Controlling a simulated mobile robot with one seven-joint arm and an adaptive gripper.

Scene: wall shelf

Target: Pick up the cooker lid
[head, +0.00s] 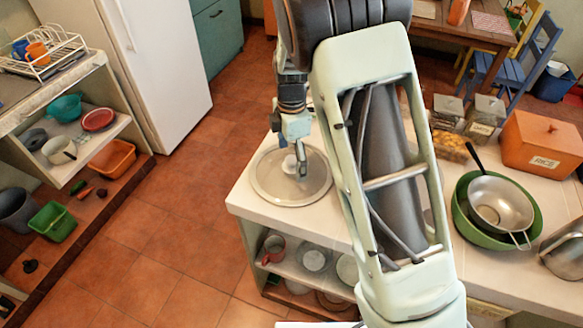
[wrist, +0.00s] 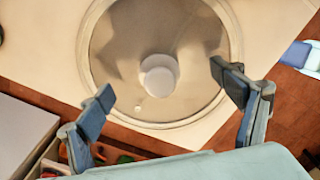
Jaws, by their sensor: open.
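The cooker lid (head: 267,188) is a round glass lid with a pale rim and a white knob. It lies on the left end of the white counter, near its edge. In the wrist view the lid (wrist: 115,55) fills the upper middle, with its knob (wrist: 159,75) near the centre. My gripper (head: 294,163) is above the lid, close to the knob in the head view. In the wrist view my gripper (wrist: 160,85) is open and empty, with one finger on each side of the knob. I cannot tell the exact height of the fingertips above the knob.
To the right on the white counter (head: 243,198) stand a green bowl (head: 461,216) with a metal strainer (head: 497,203), an orange rice box (head: 546,146) and glass jars (head: 483,115). Shelves below hold a red mug (head: 273,249) and dishes. Open floor lies left of the counter.

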